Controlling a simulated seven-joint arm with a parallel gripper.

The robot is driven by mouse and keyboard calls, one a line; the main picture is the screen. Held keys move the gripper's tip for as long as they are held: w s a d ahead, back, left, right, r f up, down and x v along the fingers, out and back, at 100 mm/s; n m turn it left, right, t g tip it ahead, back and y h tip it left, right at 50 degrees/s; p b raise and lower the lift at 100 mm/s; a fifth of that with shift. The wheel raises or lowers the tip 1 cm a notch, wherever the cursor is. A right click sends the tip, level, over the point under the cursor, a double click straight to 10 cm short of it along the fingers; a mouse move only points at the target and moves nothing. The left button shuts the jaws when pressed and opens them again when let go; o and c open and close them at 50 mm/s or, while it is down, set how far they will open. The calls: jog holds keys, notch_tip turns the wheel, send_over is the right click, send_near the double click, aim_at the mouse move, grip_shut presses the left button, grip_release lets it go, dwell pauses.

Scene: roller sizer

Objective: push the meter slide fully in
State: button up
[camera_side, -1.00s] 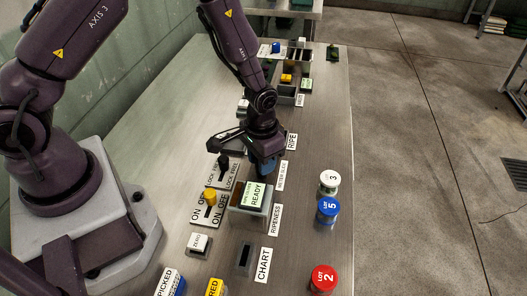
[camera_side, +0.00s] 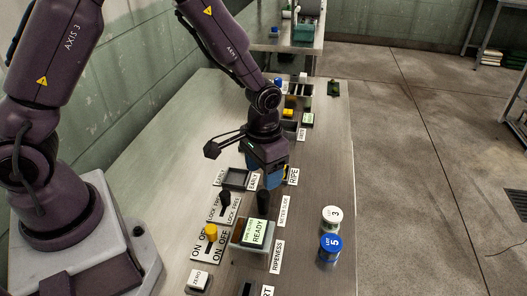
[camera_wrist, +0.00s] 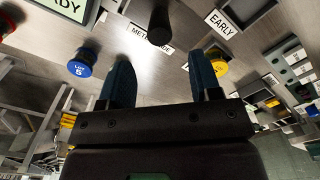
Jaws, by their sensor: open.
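The meter slide's black knob (camera_side: 264,203) stands upright just behind the ripeness meter (camera_side: 257,232), whose display reads READY. The METER SLIDE label (camera_side: 284,211) lies to its right. How far in the slide sits cannot be told. My gripper (camera_side: 270,182) is open and empty, with blue fingers, above and beyond the knob. In the wrist view, the two fingers of my gripper (camera_wrist: 163,75) stand apart with nothing between them. The knob (camera_wrist: 160,25) shows there beyond the gap between the fingers, apart from them.
The black LOCK/FREE lever (camera_side: 224,201) and yellow ON/OFF lever (camera_side: 211,233) stand left of the meter. White lot 3 (camera_side: 331,218) and blue lot 5 (camera_side: 330,247) jars stand at right. An open grey tray (camera_side: 237,180) is left of my gripper. Bins stand farther back.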

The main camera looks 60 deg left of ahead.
notch_tip(320, 180, up, 6)
jog(key=shift+f, duration=0.25)
